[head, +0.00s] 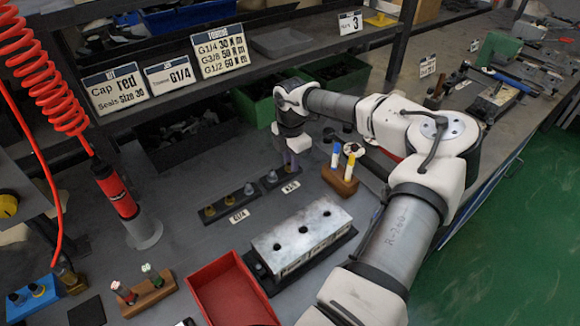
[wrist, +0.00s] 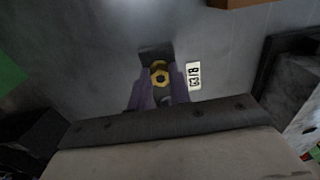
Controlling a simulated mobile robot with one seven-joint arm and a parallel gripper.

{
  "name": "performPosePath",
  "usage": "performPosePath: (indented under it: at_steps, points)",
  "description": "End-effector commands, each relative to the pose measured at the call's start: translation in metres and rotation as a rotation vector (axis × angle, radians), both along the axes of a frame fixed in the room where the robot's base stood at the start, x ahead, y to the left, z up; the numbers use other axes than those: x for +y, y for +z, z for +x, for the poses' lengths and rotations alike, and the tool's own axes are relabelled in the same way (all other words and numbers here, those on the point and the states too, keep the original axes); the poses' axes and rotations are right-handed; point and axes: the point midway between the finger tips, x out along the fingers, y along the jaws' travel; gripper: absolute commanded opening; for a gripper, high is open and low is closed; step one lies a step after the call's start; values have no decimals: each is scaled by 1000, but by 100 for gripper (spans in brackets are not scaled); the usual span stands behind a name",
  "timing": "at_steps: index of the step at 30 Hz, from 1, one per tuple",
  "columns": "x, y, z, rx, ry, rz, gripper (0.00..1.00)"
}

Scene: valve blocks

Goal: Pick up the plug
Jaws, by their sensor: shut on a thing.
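A brass-coloured hex plug (wrist: 160,67) shows in the wrist view between the two purple fingers of my gripper (wrist: 160,88). The fingers are shut on it, over a dark square pad (wrist: 155,50) beside a label reading G3/8 (wrist: 193,75). I cannot tell whether the plug touches the pad or is raised. In the head view my gripper (head: 290,166) points down at the back of the bench, behind a small white label (head: 290,187); the plug cannot be made out there.
Small fittings (head: 248,190) stand on dark pads left of my gripper. A wooden holder (head: 341,181) with blue and yellow tools stands close on the right. A metal valve block (head: 310,225) with several holes and a red tray (head: 214,292) lie nearer. Green bins (head: 257,108) stand behind.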

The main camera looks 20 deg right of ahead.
Motion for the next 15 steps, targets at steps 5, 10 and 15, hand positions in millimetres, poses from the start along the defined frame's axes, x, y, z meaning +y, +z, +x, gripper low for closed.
performPosePath:
  at_steps: [5, 10, 15]
  points:
    - [0, 1, 0, 0, 0, 0, 0]
    - [-1, 10, 1, -2, 0, -1, 0]
    - [-1, 34, 1, -3, 0, -3, 0]
